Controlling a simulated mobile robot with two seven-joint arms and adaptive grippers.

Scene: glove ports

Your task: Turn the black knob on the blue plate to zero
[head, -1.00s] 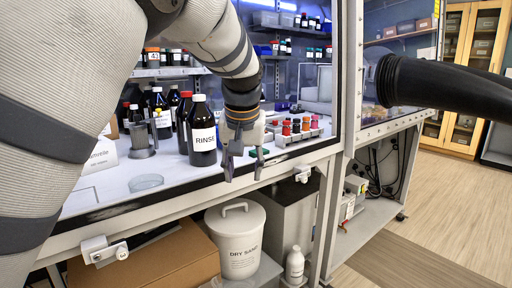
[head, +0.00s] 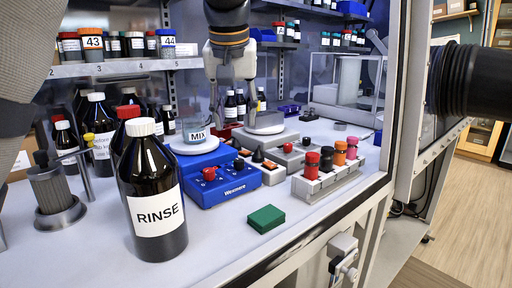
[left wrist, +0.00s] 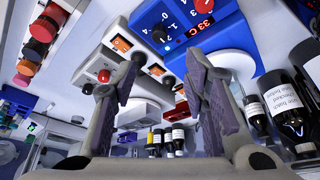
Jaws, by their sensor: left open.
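The blue plate (head: 225,187), a hot plate labelled Wexmere, stands on the white work surface behind the RINSE bottle. Its black knob (head: 238,165) is on the sloped front, right of a red knob (head: 209,173). A MIX beaker (head: 197,132) sits on its round top. My left gripper (head: 231,108) is open and empty, pointing down above and behind the plate, apart from the knob. In the left wrist view, the black knob (left wrist: 158,35) shows at the top, beyond the open fingers (left wrist: 165,90), beside digits and a red 33 C display. My right gripper is not in view.
The RINSE bottle (head: 152,195) stands close at front left. A green block (head: 266,218) lies in front of the plate. Right of it are small grey-and-orange devices (head: 268,172) and a rack (head: 325,181) of coloured-capped vials. A black ribbed tube (head: 480,82) juts in at right.

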